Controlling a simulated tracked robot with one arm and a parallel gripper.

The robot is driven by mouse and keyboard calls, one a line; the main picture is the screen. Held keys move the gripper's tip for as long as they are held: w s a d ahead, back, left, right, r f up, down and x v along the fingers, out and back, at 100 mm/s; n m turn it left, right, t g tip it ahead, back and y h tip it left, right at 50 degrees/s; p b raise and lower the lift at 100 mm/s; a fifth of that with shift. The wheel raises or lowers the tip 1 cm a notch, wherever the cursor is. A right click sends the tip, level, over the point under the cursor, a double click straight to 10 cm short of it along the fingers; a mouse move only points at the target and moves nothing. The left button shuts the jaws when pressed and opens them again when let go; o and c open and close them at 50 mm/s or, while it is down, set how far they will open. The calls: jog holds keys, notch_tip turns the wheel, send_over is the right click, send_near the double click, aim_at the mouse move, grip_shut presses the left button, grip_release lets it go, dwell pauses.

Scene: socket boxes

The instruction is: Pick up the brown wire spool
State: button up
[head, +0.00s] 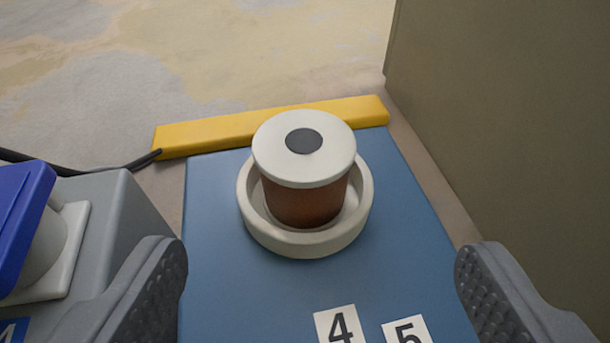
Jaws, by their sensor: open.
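The brown wire spool (305,203) stands upright in a round cream holder (295,243) on a blue surface. It has a white top flange with a dark round centre. My gripper (320,275) is open, with one grey textured finger at the lower left and one at the lower right. The spool is ahead of the fingers, between their lines, and neither finger touches it. The spool's lower end is hidden inside the holder's rim.
The blue surface (215,240) carries labels 4 (339,326) and 5 (408,331). A yellow bar (215,133) lies along its far edge. A grey box (120,205) with a blue part (18,215) and a black cable stands left. A tall olive-brown panel (510,110) stands right.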

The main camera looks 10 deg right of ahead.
aim_at(304, 167)
jog(key=b+x, duration=0.1)
jog(key=x, duration=0.5)
jog(key=shift+b, duration=0.3)
jog(key=shift+a+f+b+x, duration=0.15)
jog(key=shift+b+x, duration=0.35)
jog(key=shift+x, duration=0.35)
jog(key=shift+a+b+x, duration=0.15)
jog(key=shift+b+x, duration=0.3)
jog(key=shift+x, duration=0.4)
jog(key=shift+a+f+b+x, duration=0.1)
jog(key=shift+a+b+x, duration=0.1)
jog(key=shift+b+x, duration=0.5)
jog(key=shift+w+d, duration=0.1)
jog(key=shift+w, duration=0.05)
jog(key=c, duration=1.2)
